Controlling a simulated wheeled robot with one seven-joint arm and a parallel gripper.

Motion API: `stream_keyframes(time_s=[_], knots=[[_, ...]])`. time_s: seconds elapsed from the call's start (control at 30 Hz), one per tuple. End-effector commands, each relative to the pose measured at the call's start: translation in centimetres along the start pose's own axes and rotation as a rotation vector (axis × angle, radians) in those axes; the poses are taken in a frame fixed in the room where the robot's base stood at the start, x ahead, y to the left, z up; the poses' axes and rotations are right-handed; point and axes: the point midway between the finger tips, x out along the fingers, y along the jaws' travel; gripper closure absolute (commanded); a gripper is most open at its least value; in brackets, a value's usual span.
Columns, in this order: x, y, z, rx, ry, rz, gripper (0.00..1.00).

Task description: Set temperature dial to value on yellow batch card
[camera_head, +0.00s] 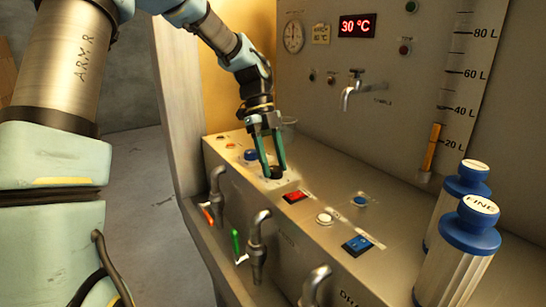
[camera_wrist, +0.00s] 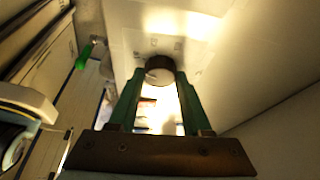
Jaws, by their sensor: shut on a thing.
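The temperature dial (camera_head: 274,173) is a dark round knob on the console top. It also shows in the wrist view (camera_wrist: 159,68), with a light mark on its top. My gripper (camera_head: 275,169), with green fingers, points down at the dial and is shut on its sides. The red-digit display (camera_head: 357,26) on the back panel reads 30 °C.
A red switch (camera_head: 294,197), a white button (camera_head: 325,218) and blue switches lie on the console right of the dial. Several taps with coloured handles (camera_head: 236,243) line the front. Blue-capped canisters (camera_head: 457,245) stand at right. A round gauge (camera_head: 293,36) is on the back panel.

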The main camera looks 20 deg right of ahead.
Motion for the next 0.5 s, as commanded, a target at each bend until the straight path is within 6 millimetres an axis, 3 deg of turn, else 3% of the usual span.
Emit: stream_keyframes(time_s=[0.5], knots=[[0.12,-0.01,-0.01,0.072,0.001,0.032,1.00]])
